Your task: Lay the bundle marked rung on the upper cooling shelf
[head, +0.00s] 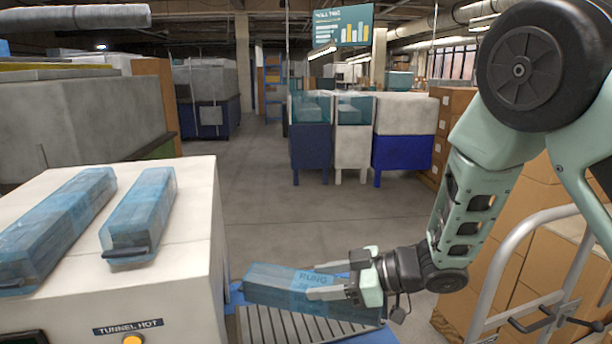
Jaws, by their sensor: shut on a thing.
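The bundle marked RUNG (268,284) is a long block in blue translucent wrap, low in the middle of the head view. My gripper (335,276) is shut on it near its right end, and the fingers cover part of the lettering. The bundle lies just over a grey roller bed (290,328) with a blue frame; I cannot tell whether it touches the rollers. I cannot make out an upper cooling shelf for certain.
A white machine labelled TUNNEL HOT (192,290) stands at the left with two blue-wrapped bundles (140,215) on top. A hand truck (500,275) and cardboard boxes (470,280) are at the right. The floor (270,215) beyond is clear up to blue and white machines (350,130).

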